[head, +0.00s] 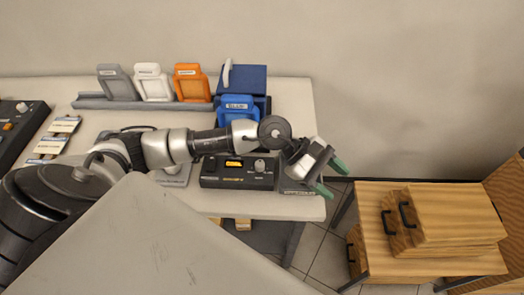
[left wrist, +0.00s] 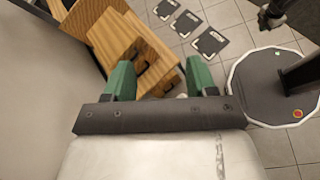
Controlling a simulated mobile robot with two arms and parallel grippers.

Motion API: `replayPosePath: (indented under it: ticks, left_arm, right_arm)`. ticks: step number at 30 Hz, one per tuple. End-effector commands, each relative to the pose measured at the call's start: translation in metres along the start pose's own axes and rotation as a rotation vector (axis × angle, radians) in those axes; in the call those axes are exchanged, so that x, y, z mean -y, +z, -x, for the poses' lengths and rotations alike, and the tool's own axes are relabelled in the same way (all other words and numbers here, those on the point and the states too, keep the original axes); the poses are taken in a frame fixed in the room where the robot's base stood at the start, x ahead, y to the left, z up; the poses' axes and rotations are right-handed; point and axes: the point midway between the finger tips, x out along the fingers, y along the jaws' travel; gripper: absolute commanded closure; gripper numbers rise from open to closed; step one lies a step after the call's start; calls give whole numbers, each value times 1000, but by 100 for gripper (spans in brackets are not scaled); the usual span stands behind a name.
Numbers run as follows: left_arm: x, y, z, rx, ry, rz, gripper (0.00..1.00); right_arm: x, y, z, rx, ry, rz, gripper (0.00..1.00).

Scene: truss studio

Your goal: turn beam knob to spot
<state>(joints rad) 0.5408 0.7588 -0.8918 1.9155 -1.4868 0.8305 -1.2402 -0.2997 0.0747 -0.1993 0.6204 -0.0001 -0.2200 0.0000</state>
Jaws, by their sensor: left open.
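A black control box (head: 237,182) sits near the front edge of the pale table, with a lit orange display. A round grey knob (head: 260,165) stands on its right part, and another knob (head: 209,163) shows at its left. The labels are too small to read, so I cannot tell which is the beam knob or where it points. My left gripper (head: 331,179) has green fingers, is open and empty, and hangs past the table's right edge, to the right of the box. Its two spread fingers (left wrist: 160,78) also show in the left wrist view.
Grey, white and orange holders (head: 188,84) stand in a rail (head: 150,104) at the table's back. A blue box (head: 245,77) and a blue holder (head: 238,108) are beside them. Another control panel (head: 14,128) is at far left. Wooden drawers (head: 430,255) stand on the right.

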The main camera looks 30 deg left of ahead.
Motion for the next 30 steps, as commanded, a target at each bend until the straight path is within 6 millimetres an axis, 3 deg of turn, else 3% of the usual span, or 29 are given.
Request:
replayPosePath:
  ticks: [3,6,9,12,17,30]
  left_arm:
    - [3,-59,45,-354,-225,-291,43]
    - [2,-98,92,-596,-407,-437,43]
    - [-1,-120,134,-763,-547,-507,43]
    - [-2,-131,159,-856,-632,-531,43]
    - [0,-140,166,-889,-670,-537,43]
    - [24,-202,130,-884,-669,-535,43]
  right_arm:
    - [-2,1,2,2,2,1,100]
    - [-3,2,2,3,4,2,100]
    - [-4,2,2,3,5,3,100]
    - [-4,2,3,3,5,3,100]
    - [-4,2,6,3,5,3,100]
    - [-5,-1,31,3,5,4,100]
